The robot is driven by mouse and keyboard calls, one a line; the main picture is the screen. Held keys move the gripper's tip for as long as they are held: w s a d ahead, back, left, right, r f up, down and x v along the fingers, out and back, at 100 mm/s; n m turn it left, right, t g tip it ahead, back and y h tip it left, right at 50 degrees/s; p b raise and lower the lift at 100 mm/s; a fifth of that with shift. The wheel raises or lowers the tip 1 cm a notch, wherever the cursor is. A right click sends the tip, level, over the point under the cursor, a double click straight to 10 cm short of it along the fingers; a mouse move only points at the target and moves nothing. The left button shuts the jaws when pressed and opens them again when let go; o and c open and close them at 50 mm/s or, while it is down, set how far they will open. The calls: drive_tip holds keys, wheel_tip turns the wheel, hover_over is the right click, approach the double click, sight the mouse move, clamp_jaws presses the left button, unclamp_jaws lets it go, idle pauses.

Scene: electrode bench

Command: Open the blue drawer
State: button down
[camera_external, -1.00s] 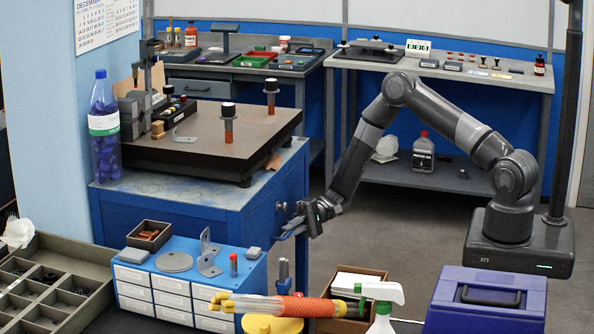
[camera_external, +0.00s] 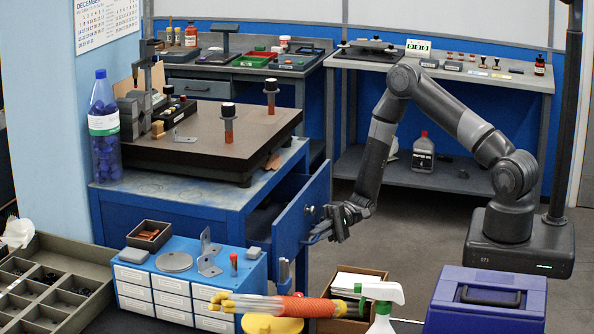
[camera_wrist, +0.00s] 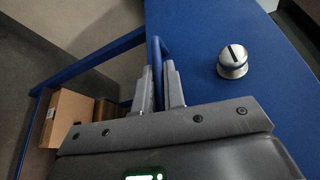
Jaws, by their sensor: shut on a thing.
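The blue drawer (camera_external: 301,212) in the side of the blue cabinet (camera_external: 170,215) stands partly pulled out, and its dark inside shows behind the front panel. My gripper (camera_external: 318,238) is at the drawer's front. In the wrist view my gripper (camera_wrist: 160,92) has its two fingers closed around a thin blue handle bar (camera_wrist: 158,48) at the edge of the blue front (camera_wrist: 220,25). A round silver lock or knob (camera_wrist: 233,61) sits on that front, right of the fingers. A cardboard-coloured box (camera_wrist: 70,115) shows left of the fingers, seemingly inside the drawer.
A blue unit with white small drawers (camera_external: 185,290) stands in front of the cabinet. An open cardboard box (camera_external: 350,285) and a dark blue toolbox (camera_external: 487,300) are at the front right. The grey floor (camera_external: 415,225) right of the drawer is clear.

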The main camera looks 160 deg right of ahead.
drive_tip(key=a, duration=2)
drive_tip(key=shift+a, duration=0.4)
drive_tip(key=c, duration=1.5)
unclamp_jaws()
drive_tip(key=shift+s, duration=0.1)
drive_tip(key=f+v, duration=0.1)
drive_tip(key=v, duration=0.9)
drive_tip(key=shift+s+r, duration=0.3)
drive_tip(key=shift+r, duration=0.2)
drive_tip(key=shift+a, duration=0.15)
